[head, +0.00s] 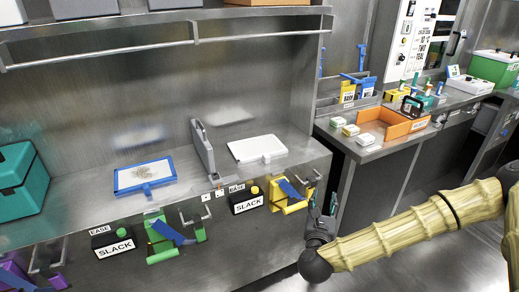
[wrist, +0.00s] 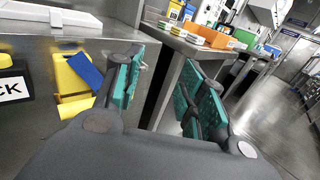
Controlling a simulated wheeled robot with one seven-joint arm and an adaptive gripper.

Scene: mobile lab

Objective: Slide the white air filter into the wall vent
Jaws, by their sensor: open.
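A flat white panel with a small front tab, which looks like the white air filter (head: 250,149), lies on the steel counter. Part of it shows at the top left of the wrist view (wrist: 40,12). An upright grey slab-like housing (head: 203,150) stands to its left; I cannot tell whether this is the vent. No clear wall vent opening shows. My gripper (head: 323,203) is open and empty, below and right of the white panel, off the counter's front right corner. In the wrist view its teal-padded fingers (wrist: 163,88) are apart with nothing between them.
A blue-framed panel (head: 132,180) with a stained centre lies on the counter's left part, near a teal case (head: 22,185). Yellow (head: 277,195) and green (head: 157,238) clamps with blue levers stick out from the counter front. An orange tray (head: 408,130) sits on the right bench.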

